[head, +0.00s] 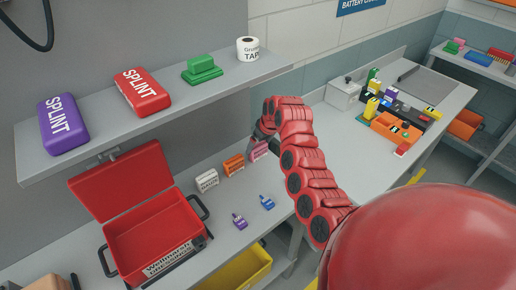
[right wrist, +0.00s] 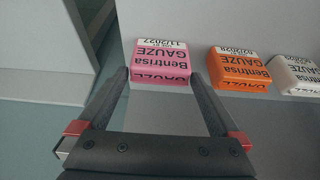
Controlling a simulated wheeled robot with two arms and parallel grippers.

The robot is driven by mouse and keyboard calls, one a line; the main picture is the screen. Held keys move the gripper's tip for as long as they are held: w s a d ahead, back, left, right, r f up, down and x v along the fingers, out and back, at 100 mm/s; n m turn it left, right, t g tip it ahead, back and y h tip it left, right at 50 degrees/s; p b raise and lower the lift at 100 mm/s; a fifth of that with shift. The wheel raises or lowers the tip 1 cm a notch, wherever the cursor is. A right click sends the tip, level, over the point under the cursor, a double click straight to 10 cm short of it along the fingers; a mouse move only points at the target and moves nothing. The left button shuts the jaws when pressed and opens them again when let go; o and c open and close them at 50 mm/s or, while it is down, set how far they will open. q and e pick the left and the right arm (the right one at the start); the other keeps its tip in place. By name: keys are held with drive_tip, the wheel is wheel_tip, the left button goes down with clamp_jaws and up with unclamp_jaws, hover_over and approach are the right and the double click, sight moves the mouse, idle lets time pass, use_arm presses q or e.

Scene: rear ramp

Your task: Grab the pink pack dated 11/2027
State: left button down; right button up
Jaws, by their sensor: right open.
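The pink gauze pack (right wrist: 162,62) stands just beyond and between the fingertips of my right gripper (right wrist: 160,78) in the right wrist view. Its white strip reads 11/2027, upside down in that view. In the head view the pink pack (head: 258,150) is on the bench, partly hidden by my right gripper (head: 262,140). My right gripper is open and empty, with a finger toward each side of the pack; contact cannot be told. My left gripper is not in view.
An orange gauze pack (right wrist: 238,70) stands close beside the pink one, then a white pack (right wrist: 296,74). An open red case (head: 150,215) and small purple (head: 239,221) and blue (head: 267,202) items share the bench. A shelf (head: 215,86) with splint packs overhangs it.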

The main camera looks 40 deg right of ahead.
drive_tip(key=shift+x, duration=1.05)
drive_tip(key=c, duration=1)
drive_tip(key=shift+o, duration=0.2)
